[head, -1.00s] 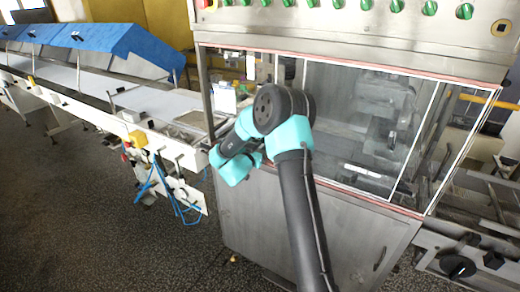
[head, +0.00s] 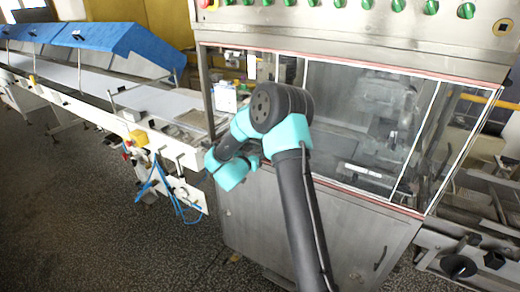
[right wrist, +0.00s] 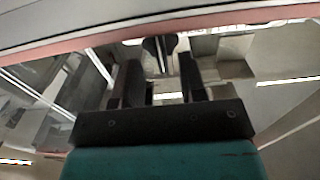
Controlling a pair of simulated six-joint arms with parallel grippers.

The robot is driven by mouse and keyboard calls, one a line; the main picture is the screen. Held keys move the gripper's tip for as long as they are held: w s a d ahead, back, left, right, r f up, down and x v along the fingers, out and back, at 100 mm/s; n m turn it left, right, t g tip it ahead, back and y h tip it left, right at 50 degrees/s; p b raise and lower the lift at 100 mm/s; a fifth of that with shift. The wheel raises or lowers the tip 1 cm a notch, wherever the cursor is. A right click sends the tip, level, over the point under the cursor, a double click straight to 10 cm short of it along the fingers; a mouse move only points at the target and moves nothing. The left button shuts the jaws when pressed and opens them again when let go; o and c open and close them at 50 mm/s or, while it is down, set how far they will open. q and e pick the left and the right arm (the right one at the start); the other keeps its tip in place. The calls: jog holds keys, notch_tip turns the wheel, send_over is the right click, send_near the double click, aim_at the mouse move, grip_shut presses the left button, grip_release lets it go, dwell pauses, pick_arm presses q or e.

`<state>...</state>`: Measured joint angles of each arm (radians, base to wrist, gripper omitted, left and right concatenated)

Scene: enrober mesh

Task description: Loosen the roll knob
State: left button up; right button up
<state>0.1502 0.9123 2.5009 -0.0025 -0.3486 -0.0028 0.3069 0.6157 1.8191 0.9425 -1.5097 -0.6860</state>
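No part in view is clearly the roll knob. In the right wrist view, a dark upright part with a shiny stem (right wrist: 160,48) shows just beyond the fingers; I cannot tell whether it is the knob. My right gripper (right wrist: 160,72) is open, its two dark fingers apart with nothing visibly held between them. In the head view my right arm reaches the left front corner of the machine cabinet (head: 300,220), and its own wrist hides the fingers. A black round knob (head: 458,266) sits low at the far right, away from the arm. My left gripper is not in view.
A clear windowed guard (head: 350,120) with red and white edging fronts the cabinet. Green knobs (head: 397,5) line the panel above. A conveyor (head: 110,110) with blue covers (head: 120,42) runs off left. Blue hoses (head: 160,185) hang below it. The floor in front is open.

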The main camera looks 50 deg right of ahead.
jog(key=v, duration=1.4)
jog(key=shift+a, duration=0.25)
jog(key=a+f+n+t+y, duration=0.3)
jog(key=a+f+n+y, duration=0.3)
jog(key=f, duration=0.5)
jog(key=a+f+n+t+y, duration=0.25)
jog(key=a+f+y, duration=0.25)
jog(key=f+y, duration=0.4)
jog(key=s+a+f+n+g+y, duration=0.2)
jog(key=s+a+f+g+y, duration=0.1)
jog(key=s, duration=0.5)
jog(key=s+a+f+n+g+y, duration=0.3)
jog(key=s+a+f+g, duration=0.2)
jog(key=s+a+f, duration=0.2)
jog(key=shift+s+a+f+g+y, duration=0.3)
jog(key=shift+s+a+f+g, duration=0.05)
jog(key=shift+s+a, duration=0.55)
